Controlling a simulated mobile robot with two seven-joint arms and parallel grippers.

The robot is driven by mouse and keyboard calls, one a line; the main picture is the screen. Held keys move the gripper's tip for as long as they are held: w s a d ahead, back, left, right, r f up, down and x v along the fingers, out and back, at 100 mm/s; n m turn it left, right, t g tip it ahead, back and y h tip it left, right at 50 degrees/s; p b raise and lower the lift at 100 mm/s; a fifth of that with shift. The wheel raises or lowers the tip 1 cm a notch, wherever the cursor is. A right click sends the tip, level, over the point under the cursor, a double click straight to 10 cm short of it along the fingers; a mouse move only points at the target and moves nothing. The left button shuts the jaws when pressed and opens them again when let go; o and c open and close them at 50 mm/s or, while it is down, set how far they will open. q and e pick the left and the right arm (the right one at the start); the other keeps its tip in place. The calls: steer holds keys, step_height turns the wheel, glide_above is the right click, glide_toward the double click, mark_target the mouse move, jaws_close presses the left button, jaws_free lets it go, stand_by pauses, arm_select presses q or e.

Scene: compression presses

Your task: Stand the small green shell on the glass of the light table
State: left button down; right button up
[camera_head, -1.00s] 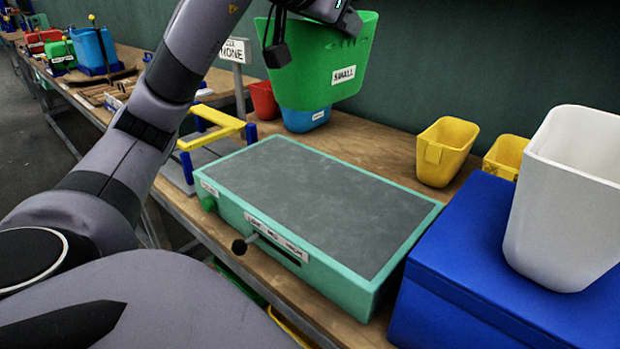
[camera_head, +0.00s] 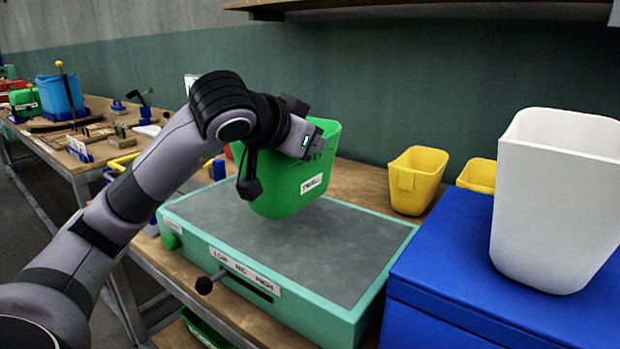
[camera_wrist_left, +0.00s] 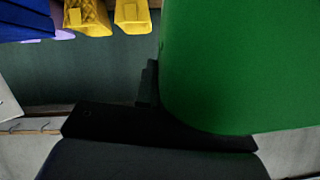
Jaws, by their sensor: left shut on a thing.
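The small green shell (camera_head: 295,178) is an open-topped bin with a white label reading SMALL. My left gripper (camera_head: 318,146) is shut on its upper rim and holds it upright. In the head view the shell is over the back part of the light table's dark glass (camera_head: 310,253); I cannot tell whether its base touches. The light table has a mint-green frame (camera_head: 330,320) and a front lever (camera_head: 206,284). In the left wrist view the shell's green wall (camera_wrist_left: 240,65) fills the upper right beside the dark gripper (camera_wrist_left: 155,120). My right gripper is not in view.
A blue box (camera_head: 440,275) with a white bin (camera_head: 555,200) on it stands right of the light table. Two yellow bins, one nearer (camera_head: 412,182) and one farther (camera_head: 478,175), stand behind. The front and right of the glass are clear.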

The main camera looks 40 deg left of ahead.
arm_select(q)
steer(key=shift+f+b, duration=0.8)
steer(key=shift+f, duration=1.5)
steer(key=shift+f, duration=0.15)
steer(key=c, duration=1.2)
jaws_free()
steer(key=shift+c, duration=0.2)
steer(key=v, duration=1.2)
steer(key=shift+r+b, duration=0.2)
steer(key=shift+b, duration=0.1)
